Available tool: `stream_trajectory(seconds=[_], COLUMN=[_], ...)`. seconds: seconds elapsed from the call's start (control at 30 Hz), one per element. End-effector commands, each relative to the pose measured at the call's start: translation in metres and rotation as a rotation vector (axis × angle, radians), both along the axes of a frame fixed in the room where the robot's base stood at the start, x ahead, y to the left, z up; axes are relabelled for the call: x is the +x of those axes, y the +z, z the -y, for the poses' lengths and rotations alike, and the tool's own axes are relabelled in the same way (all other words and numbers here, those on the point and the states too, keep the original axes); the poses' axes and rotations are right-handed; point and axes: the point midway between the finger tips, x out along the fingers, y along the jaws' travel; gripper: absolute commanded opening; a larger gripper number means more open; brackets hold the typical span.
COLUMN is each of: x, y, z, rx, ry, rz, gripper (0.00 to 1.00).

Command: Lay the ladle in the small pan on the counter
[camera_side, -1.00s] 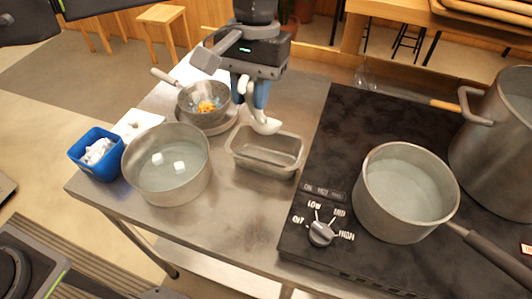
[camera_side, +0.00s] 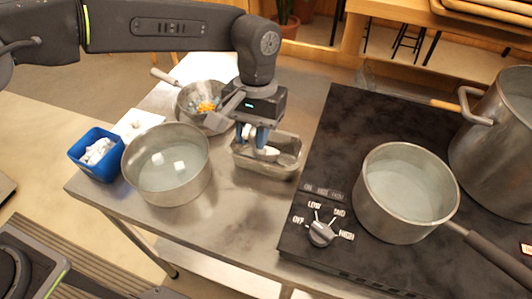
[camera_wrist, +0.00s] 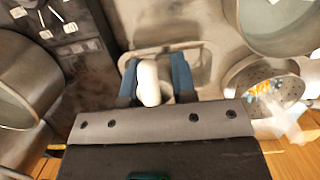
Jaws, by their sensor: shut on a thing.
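My gripper (camera_side: 261,137) is shut on the white ladle (camera_side: 266,154). It holds the ladle over the small rectangular metal pan (camera_side: 282,172) on the counter, and the ladle's bowl hangs at or just inside the pan's opening. In the wrist view the ladle (camera_wrist: 148,82) shows as a white rounded shape between the blue fingers (camera_wrist: 154,80), with the pan's rim (camera_wrist: 205,52) behind it. I cannot tell whether the ladle touches the pan's floor.
A round pot (camera_side: 140,188) of water with two white cubes stands left of the pan. Behind it is a strainer bowl (camera_side: 190,98) with orange bits. A blue box (camera_side: 92,170) is at far left. The black stove (camera_side: 300,215) with a saucepan (camera_side: 385,218) and a large pot (camera_side: 490,150) is right.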

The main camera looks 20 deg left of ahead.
Motion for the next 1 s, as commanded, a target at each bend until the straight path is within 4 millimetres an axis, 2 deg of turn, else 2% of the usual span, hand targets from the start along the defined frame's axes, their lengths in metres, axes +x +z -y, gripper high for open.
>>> stream_trajectory(seconds=[0.23,0.27,0.3,0.53,0.7,1.0], x=[0.0000,-0.0001,-0.0001,0.0000,0.0000,-0.0001], y=[-0.0003,-0.0003,-0.0003,-0.0002,-0.0002,-0.0003], z=[0.0000,0.0000,0.0000,0.0000,0.0000,-0.0001], rx=[0.000,0.000,0.000,0.000,0.000,0.000], ry=[0.000,0.000,0.000,0.000,0.000,0.000], rz=[0.000,0.000,0.000,0.000,0.000,-0.001], gripper=[0.00,0.28,0.32,0.54,0.55,0.84])
